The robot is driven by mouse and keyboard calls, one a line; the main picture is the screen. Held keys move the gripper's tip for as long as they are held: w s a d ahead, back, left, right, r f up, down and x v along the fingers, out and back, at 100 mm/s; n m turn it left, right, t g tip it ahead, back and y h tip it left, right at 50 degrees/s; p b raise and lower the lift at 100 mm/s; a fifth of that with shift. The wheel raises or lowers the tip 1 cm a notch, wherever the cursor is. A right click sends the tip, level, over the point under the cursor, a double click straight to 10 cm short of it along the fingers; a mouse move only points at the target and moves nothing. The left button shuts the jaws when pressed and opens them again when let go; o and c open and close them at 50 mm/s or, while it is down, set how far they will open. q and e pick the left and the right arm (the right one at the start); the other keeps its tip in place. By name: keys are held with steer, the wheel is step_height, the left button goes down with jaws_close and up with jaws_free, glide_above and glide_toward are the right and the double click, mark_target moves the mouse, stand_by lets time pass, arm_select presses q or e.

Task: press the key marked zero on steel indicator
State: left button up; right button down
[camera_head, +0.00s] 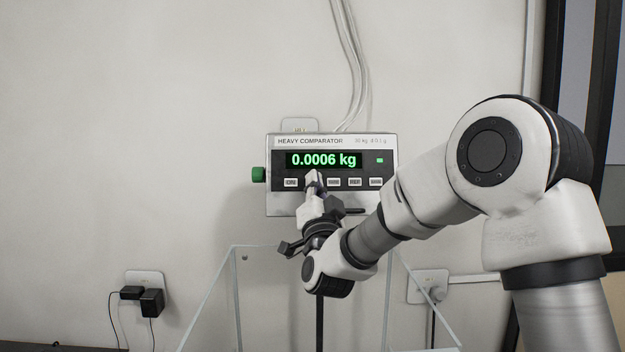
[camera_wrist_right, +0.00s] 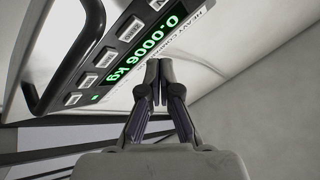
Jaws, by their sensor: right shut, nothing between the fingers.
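The steel indicator (camera_head: 330,206), labelled HEAVY COMPARATOR, is mounted at the wall and its green display (camera_head: 324,160) reads 0.0006 kg. Contact cannot be told. In the right wrist view the shut fingertips (camera_wrist_right: 158,76) show beside the indicator (camera_wrist_right: 150,55), whose display appears upside down. My left gripper is out of view.
A clear-walled enclosure (camera_head: 233,285) stands below the indicator, partly behind my right arm. A green knob (camera_head: 258,174) sticks out at the indicator's left side. Cables (camera_head: 352,60) run up the wall. A plugged socket (camera_head: 147,290) is at lower left. Free wall lies left.

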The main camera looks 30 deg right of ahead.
mark_target(311, 168)
steer(key=shift+w+d+f, duration=0.25)
steer(key=shift+w+d, duration=0.1)
steer(key=shift+w, duration=0.2)
steer(key=shift+w+d+f, duration=0.2)
steer(key=shift+w+d, duration=0.1)
steer(key=shift+w, duration=0.25)
steer(key=shift+s, duration=0.1)
steer(key=shift+s+r, duration=0.1)
stand_by(0.4)
steer(key=shift+w+d+b, duration=0.2)
steer(key=shift+w+b, duration=0.25)
